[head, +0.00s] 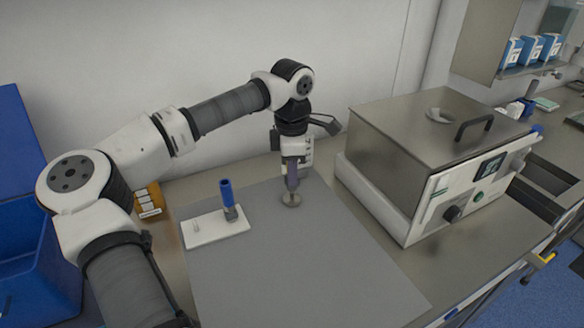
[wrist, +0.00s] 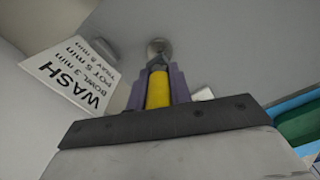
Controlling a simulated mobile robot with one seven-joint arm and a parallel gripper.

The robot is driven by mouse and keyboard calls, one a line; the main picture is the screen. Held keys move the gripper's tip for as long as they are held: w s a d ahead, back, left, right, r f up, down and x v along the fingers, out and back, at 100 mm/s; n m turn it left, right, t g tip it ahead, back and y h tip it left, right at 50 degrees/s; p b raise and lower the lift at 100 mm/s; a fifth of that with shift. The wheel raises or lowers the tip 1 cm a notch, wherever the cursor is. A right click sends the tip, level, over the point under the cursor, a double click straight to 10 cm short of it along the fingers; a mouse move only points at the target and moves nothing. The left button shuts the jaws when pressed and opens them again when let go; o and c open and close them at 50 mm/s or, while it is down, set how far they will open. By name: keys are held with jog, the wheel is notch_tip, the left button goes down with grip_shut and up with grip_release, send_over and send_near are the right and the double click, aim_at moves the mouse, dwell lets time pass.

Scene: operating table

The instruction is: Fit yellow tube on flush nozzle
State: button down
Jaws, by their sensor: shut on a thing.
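My gripper (head: 292,182) has purple fingers and points down over the grey mat. In the wrist view, the fingers (wrist: 160,88) are shut on the yellow tube (wrist: 159,90), one on each side. The tube is hidden in the head view. A round metal piece (head: 291,200), which looks like the nozzle with its base, stands on the mat just under the fingertips. It also shows in the wrist view (wrist: 159,46), just past the tube's far end. I cannot tell whether the tube touches it or sits around it.
A steel box machine (head: 440,120) stands to the right. A blue bin (head: 30,200) is at the far left. The mat's front (head: 300,275) is clear. A wash sign (wrist: 75,80) shows.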

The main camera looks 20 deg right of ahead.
jog(key=shift+f+b, duration=1)
jog(key=shift+f, duration=0.5)
dwell(0.5)
jog(key=c, duration=1.2)
grip_release()
